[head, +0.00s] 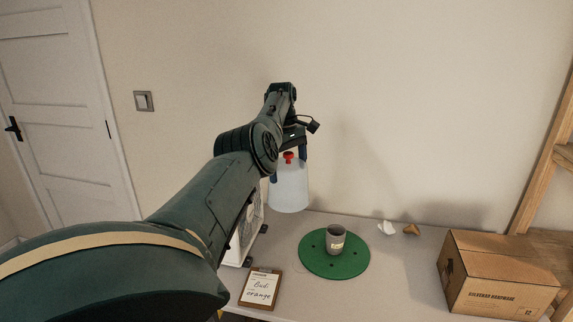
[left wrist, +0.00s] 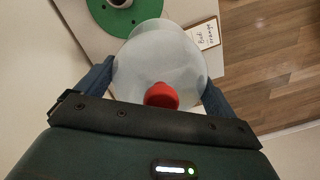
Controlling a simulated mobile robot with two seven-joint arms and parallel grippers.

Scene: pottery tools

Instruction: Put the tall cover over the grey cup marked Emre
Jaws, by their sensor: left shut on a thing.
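The tall cover (head: 289,190) is a pale translucent dome with a red knob (head: 288,157) on top. My left gripper (head: 289,172) is shut on it, with blue fingers on either side, and holds it upright in the air, left of and above the grey cup. The cover also fills the middle of the left wrist view (left wrist: 150,60). The grey cup (head: 335,240) stands upright and uncovered on a round green mat (head: 313,261). It has a pale label, too small to read. In the left wrist view the cup is cut off at the top edge. My right gripper is not seen.
A clipboard (head: 261,288) reading "Budi orange" lies on the table in front left of the mat. A white fan-like box (head: 252,232) stands behind my arm. A cardboard box (head: 497,275) is at the right. White and brown crumpled bits (head: 411,230) lie behind the mat.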

